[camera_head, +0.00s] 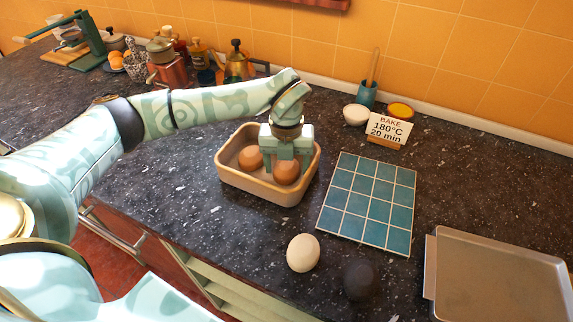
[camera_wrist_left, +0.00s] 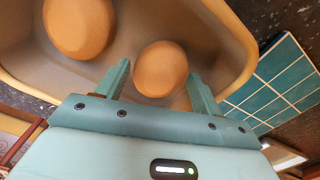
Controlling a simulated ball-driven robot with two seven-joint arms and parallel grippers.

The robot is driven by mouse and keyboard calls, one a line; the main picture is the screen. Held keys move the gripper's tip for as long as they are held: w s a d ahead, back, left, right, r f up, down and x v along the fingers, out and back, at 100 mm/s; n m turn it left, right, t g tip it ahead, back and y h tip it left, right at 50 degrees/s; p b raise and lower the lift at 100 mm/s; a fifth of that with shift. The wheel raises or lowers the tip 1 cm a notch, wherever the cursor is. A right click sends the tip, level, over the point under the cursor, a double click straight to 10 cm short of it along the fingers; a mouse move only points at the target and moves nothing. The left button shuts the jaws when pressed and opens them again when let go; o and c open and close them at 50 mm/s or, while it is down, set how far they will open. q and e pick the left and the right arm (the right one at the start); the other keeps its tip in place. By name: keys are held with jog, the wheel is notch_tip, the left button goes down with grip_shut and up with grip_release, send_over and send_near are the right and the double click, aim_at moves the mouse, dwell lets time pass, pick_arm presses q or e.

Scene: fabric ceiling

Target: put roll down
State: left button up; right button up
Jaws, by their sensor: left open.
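Two brown rolls sit in the tan bin (camera_head: 228,185): one at the left (camera_head: 250,157) and one at the right (camera_head: 286,173). My left gripper (camera_head: 287,163) reaches down into the bin, its jaws open on either side of the right roll. In the left wrist view, the right roll (camera_wrist_left: 161,69) lies between the spread fingers, with gaps beside it, and the left roll (camera_wrist_left: 78,25) lies outside them. A pale round roll (camera_head: 303,253) and a dark round one (camera_head: 360,278) rest on the counter. My right gripper is not in view.
A blue tiled mat (camera_head: 370,200) lies bare right of the bin. A metal baking tray (camera_head: 497,280) is at the lower right.

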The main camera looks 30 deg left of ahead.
aim_at(286, 164)
pick_arm(q)
notch_tip(286, 164, up, 12)
jog(key=p, duration=0.2)
jog(key=shift+f, duration=0.25)
